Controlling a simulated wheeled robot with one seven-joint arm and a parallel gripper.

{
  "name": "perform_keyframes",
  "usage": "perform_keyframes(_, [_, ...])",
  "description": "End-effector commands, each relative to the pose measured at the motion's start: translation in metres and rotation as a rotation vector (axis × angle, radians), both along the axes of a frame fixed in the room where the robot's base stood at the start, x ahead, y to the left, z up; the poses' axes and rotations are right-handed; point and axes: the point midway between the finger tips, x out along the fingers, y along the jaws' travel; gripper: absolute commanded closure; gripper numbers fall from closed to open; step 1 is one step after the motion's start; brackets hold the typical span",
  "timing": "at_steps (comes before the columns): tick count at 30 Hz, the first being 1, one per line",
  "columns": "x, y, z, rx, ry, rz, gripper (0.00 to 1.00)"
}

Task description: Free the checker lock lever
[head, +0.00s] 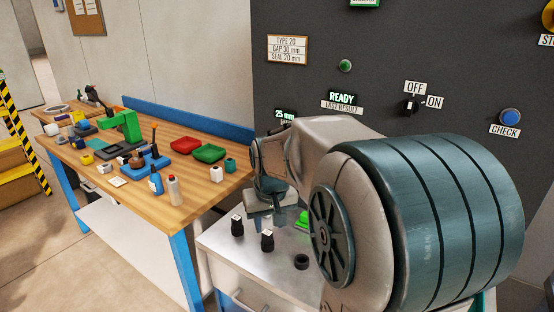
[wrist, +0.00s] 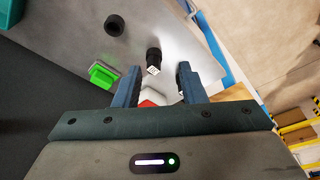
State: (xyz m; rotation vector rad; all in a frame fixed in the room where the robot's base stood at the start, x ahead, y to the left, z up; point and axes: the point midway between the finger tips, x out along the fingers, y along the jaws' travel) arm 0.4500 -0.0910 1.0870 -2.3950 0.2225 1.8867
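My gripper (wrist: 159,74) is open in the wrist view, its two blue-grey fingers apart. In the head view my gripper (head: 268,212) is over the metal-topped cabinet, partly hidden by my arm. A small red and white part (wrist: 150,99) shows between the fingers near the palm; I cannot tell whether it is the lock lever. A black peg with a white label (wrist: 153,60) stands beyond the fingertips. A green block (wrist: 103,75) is left of the left finger; it also shows in the head view (head: 302,220). The checker's dark panel (head: 300,85) reads READY.
On the panel are an OFF/ON switch (head: 410,106) and a blue CHECK button (head: 509,117). The cabinet top (head: 272,268) holds two labelled black pegs (head: 237,227) and a black ring (head: 301,261). A cluttered wooden workbench (head: 200,198) stands to the left. My arm hides the right side.

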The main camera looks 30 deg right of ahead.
Motion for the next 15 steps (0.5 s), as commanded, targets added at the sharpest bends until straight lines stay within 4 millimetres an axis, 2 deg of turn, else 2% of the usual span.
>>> perform_keyframes(1, [0.02,-0.014,0.004,-0.031,0.008,-0.018,0.63])
perform_keyframes(9, [0.108,-0.089,0.022,-0.269,0.016,-0.085,0.63])
perform_keyframes(15, [0.161,-0.121,0.047,-0.482,0.008,-0.08,0.63])
